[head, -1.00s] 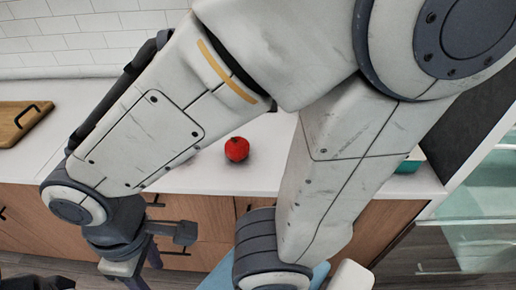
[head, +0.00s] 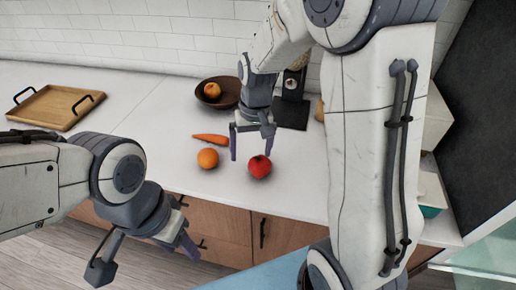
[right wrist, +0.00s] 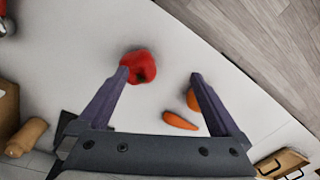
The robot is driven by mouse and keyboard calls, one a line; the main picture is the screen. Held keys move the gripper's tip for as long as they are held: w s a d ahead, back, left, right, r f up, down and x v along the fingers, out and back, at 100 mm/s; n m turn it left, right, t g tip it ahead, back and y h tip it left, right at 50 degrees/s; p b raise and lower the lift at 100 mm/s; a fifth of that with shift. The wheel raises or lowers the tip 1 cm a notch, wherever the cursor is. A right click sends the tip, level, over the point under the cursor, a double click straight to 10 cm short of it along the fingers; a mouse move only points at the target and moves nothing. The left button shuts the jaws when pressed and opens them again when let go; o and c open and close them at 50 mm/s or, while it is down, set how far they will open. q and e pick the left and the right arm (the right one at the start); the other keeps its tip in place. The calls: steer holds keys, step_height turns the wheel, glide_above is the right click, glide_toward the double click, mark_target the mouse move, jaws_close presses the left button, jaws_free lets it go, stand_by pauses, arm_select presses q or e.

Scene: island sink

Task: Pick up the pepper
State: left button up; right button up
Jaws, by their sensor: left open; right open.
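The pepper (head: 260,168) is red and round and sits on the white countertop near its front edge. It also shows in the right wrist view (right wrist: 141,66), where the left finger's tip overlaps it and it lies partly between the fingers. My right gripper (head: 250,154) is open and empty, pointing down just behind and above the pepper. I cannot tell whether a finger touches it. My left gripper (head: 145,254) is open and empty, low in front of the counter and well left of the pepper.
An orange (head: 208,158) and a carrot (head: 211,139) lie left of the pepper. A brown bowl (head: 229,100) with an orange fruit stands behind, beside a black appliance (head: 290,112). A wooden tray (head: 52,108) is at far left. The counter between is clear.

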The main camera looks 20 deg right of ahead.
mark_target(261, 159)
steer(key=shift+m, duration=0.7)
steer(key=d, duration=0.1)
steer(key=w+d, duration=0.2)
steer(key=d, duration=0.1)
steer(key=shift+w+f+p, duration=0.15)
steer(key=shift+f+p, duration=0.2)
step_height(261, 159, down, 5)
steer(key=shift+w+r, duration=0.1)
steer(key=f, duration=0.1)
steer(key=f+p, duration=0.1)
steer(key=f, duration=0.1)
steer(key=f+p, duration=0.1)
steer(key=shift+a+f, duration=0.3)
steer(key=shift+f, duration=0.45)
arm_select(q)
step_height(261, 159, up, 3)
steer(key=shift+r, duration=0.2)
arm_select(e)
steer(key=c, duration=1.2)
steer(key=shift+r, duration=0.1)
steer(key=shift+c, duration=0.2)
